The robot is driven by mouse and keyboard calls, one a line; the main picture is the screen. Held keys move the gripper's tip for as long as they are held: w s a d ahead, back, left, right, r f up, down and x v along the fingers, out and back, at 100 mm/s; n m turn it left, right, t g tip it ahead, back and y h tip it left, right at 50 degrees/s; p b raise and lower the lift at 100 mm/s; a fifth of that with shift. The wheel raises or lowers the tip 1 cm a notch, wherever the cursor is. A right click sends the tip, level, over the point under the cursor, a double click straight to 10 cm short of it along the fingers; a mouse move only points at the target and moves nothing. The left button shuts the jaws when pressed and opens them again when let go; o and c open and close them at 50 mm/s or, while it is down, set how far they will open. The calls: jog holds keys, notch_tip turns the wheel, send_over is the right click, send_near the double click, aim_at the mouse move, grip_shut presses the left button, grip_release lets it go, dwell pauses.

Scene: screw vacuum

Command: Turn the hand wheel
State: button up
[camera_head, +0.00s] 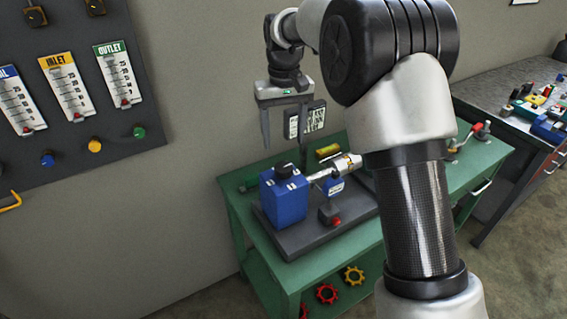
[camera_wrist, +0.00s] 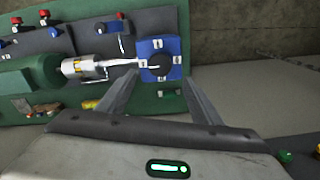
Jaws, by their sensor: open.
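My gripper (camera_head: 284,142) is open and empty, pointing down above the green bench. In the wrist view its two fingers (camera_wrist: 158,78) are spread, with a blue block (camera_wrist: 173,47) showing between and beyond their tips. The blue block (camera_head: 284,203) has a dark knob (camera_head: 285,170) on top; the knob also shows in the wrist view (camera_wrist: 158,64). The gripper appears apart from it. I cannot tell which part is the hand wheel.
A silver cylinder (camera_head: 346,164) and shaft adjoin the blue block on a dark base plate (camera_head: 300,241) on the green bench (camera_head: 240,219). A gauge panel (camera_head: 75,150) hangs at left. A second workbench (camera_head: 485,80) with small parts stands at right. My arm hides the bench's middle.

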aim_at(284, 167)
notch_tip(284, 167, down, 9)
jog(key=shift+f, duration=0.15)
jog(key=c, duration=1.1)
